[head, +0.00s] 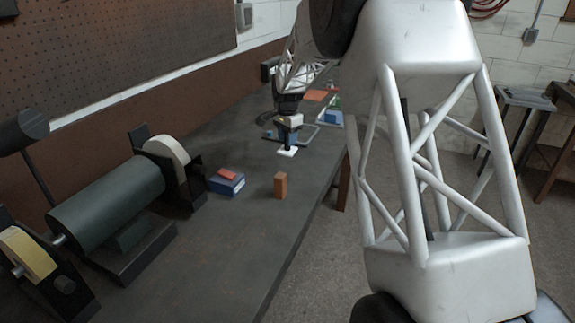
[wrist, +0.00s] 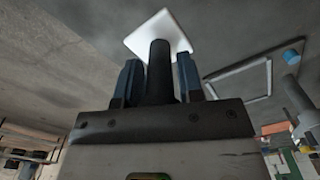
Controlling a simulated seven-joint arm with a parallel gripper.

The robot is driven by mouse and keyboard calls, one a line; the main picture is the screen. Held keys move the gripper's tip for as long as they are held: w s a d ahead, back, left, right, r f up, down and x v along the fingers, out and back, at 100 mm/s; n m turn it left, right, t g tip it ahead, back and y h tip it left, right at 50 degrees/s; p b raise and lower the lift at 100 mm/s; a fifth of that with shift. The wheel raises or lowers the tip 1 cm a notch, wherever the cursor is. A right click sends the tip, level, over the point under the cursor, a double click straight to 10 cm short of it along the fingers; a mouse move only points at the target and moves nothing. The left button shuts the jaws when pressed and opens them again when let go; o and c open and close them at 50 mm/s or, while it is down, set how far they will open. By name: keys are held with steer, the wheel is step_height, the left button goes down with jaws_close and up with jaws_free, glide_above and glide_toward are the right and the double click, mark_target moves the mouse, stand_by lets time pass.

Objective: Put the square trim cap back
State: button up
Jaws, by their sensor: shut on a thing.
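The square trim cap (head: 287,152) is a white square plate. In the wrist view the cap (wrist: 150,28) shows with a dark round stem (wrist: 159,70) running back from it. My gripper (head: 289,140) is shut on the stem, with a blue-grey finger on each side. In the head view the plate is at the low end of my gripper, close over the dark bench top; I cannot tell whether it touches. A grey square frame (wrist: 240,80) lies on the bench beside the cap in the wrist view, with a small blue piece at its edge.
An orange-brown block (head: 280,185) stands on the bench (head: 215,255) in front of my gripper. A blue box (head: 226,186) with a red block on top is to its left. A green bench grinder (head: 105,200) fills the left side. The near bench top is clear.

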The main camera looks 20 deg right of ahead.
mark_target(287, 149)
steer(key=shift+f, duration=1.85)
steer(key=shift+f, duration=2.5)
steer(key=shift+f, duration=0.1)
steer(key=o, duration=1)
steer(key=shift+c, duration=0.2)
step_height(287, 149, up, 12)
steer(key=shift+f, duration=0.1)
steer(key=shift+r, duration=0.25)
